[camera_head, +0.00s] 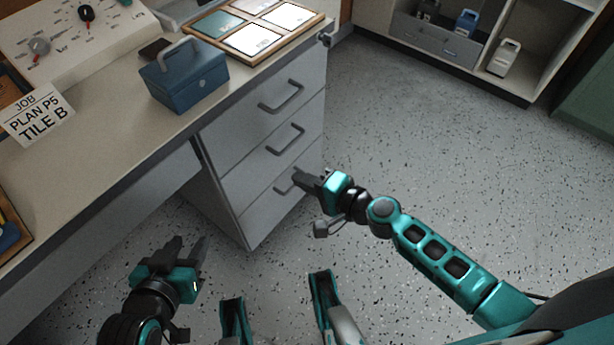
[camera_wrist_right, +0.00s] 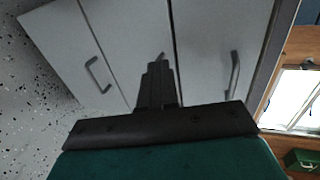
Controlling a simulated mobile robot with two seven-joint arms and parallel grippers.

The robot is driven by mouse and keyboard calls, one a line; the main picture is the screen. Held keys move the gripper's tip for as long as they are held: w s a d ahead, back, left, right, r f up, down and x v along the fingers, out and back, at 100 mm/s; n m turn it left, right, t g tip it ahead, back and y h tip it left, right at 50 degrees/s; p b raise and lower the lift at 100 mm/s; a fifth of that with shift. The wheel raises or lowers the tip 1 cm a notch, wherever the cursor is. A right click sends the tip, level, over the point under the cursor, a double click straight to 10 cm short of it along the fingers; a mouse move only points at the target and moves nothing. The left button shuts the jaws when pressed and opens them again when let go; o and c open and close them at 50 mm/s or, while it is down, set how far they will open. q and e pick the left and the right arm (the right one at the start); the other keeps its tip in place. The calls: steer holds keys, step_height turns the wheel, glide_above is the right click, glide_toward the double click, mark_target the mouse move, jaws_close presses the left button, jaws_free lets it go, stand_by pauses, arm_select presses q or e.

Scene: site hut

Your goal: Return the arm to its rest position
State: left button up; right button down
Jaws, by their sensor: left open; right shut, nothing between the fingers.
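My right arm comes in from the right in the head view. Its gripper (camera_head: 308,181) is shut and empty, in front of the grey drawer unit (camera_head: 240,200) near the lower drawer handle; I cannot tell whether it touches. In the right wrist view the shut fingers (camera_wrist_right: 158,84) point toward the drawer fronts. My left gripper (camera_head: 186,252) is open and empty, low over the floor left of the drawer unit and in front of the desk.
The desk (camera_head: 120,140) holds a blue box (camera_head: 186,80), a tray of tiles (camera_head: 215,25), a control panel (camera_head: 65,35) and a job card (camera_head: 38,115). A shelf unit (camera_head: 470,75) stands at the back right. The speckled floor (camera_head: 480,160) on the right is clear.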

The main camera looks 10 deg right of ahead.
steer(key=s+d+r+n+h, duration=0.2)
steer(key=s+d+n+h, duration=0.1)
steer(key=s+n, duration=0.35)
steer(key=s+d+r+n+h, duration=0.2)
steer(key=s+n+h, duration=0.1)
steer(key=s+n, duration=0.3)
arm_select(q)
steer(key=s+a+r+p, duration=0.1)
steer(key=a+r+p, duration=0.2)
steer(key=r+p, duration=0.9)
steer(key=p, duration=0.4)
steer(key=shift+s+y+p, duration=0.3)
steer(key=shift+s+y, duration=0.05)
steer(key=shift+y, duration=0.05)
arm_select(e)
steer(key=d+r, duration=0.3)
steer(key=r, duration=0.8)
steer(key=shift+d+r+g+h, duration=0.2)
steer(key=shift+g+h, duration=0.1)
steer(key=shift+h, duration=0.1)
steer(key=shift+s+n, duration=0.1)
steer(key=shift+n, duration=0.15)
